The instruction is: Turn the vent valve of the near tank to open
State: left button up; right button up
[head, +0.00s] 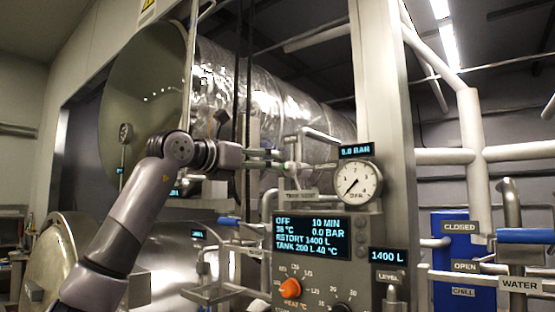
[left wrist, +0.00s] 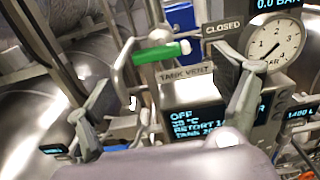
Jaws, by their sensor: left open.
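The vent valve has a green lever handle (left wrist: 160,52), which lies nearly level in the left wrist view. A TANK VENT label (left wrist: 186,75) sits just below it, and a CLOSED sign (left wrist: 222,27) is to its upper right. In the head view the TANK VENT label (head: 300,196) is below the pipework, and the handle is hard to make out there. My left gripper (left wrist: 178,82) is open and empty, its fingers spread on either side of the valve area, with the handle ahead between them. In the head view the gripper (head: 272,158) is at the valve pipework. My right gripper is not in view.
A pressure gauge (head: 358,182) and control panel (head: 312,237) with an orange knob (head: 290,288) stand close to the right of the gripper. A blue-handled water valve (head: 525,236) is at far right. The large tank (head: 220,80) lies behind, with thin upright pipes nearby.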

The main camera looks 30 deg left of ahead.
pick_arm(q)
jog(key=w+p, duration=0.1)
jog(key=w, duration=0.1)
jog(key=w+p, duration=0.1)
jog(key=w, duration=0.2)
jog(key=w+p, duration=0.1)
jog(key=w, duration=0.2)
jog(key=shift+d, duration=0.35)
jog(key=shift+c, duration=0.2)
jog(key=c, duration=1.1)
